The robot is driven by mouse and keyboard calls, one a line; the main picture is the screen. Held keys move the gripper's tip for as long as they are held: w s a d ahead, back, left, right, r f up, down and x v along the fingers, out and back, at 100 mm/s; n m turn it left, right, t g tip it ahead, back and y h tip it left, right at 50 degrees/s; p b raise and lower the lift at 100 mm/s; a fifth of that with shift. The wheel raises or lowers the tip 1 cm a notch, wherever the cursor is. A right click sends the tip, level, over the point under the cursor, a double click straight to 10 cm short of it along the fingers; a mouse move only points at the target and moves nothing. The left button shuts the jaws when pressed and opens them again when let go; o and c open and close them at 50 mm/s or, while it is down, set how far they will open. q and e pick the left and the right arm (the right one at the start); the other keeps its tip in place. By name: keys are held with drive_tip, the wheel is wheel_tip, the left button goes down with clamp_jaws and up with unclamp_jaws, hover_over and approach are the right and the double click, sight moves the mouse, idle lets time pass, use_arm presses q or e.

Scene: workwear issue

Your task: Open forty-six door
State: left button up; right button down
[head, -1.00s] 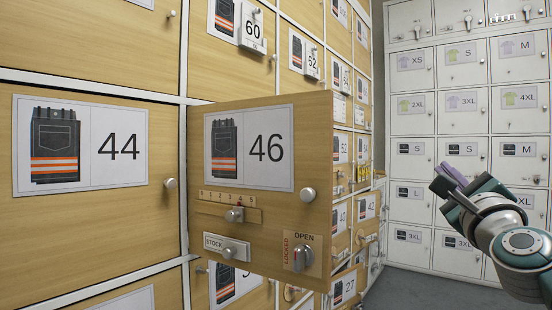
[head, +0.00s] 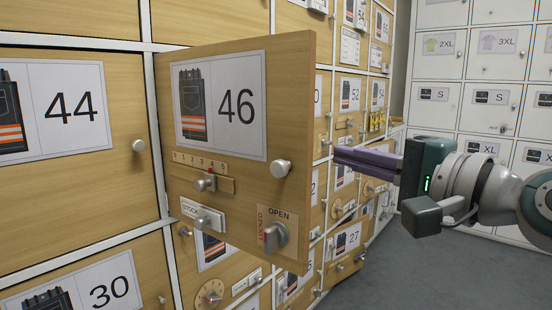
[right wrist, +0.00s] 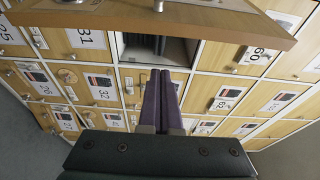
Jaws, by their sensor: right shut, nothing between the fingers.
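Door 46 (head: 228,195) stands swung outward from the locker wall, hinged at its left side. Its round knob (head: 281,168) is near the right edge, and its latch dial (head: 274,237) is below, between the LOCKED and OPEN marks. My right gripper (head: 338,155) is shut and empty, its purple fingers just right of the door's free edge. In the right wrist view the shut fingers (right wrist: 160,75) point at an open compartment (right wrist: 150,50) with dark contents. A wooden panel (right wrist: 150,20), which looks like the door, crosses the top there. My left gripper is not in view.
Door 44 (head: 125,100) is closed to the left, and door 30 (head: 95,285) is below it. More small lockers with knobs and dials line the wall behind. White lockers (head: 475,85) stand at the back right. Grey floor (head: 420,275) is open at lower right.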

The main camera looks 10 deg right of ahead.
drive_tip(key=shift+s+a+p, duration=0.1)
drive_tip(key=shift+a+p, duration=0.85)
drive_tip(key=shift+a, duration=1)
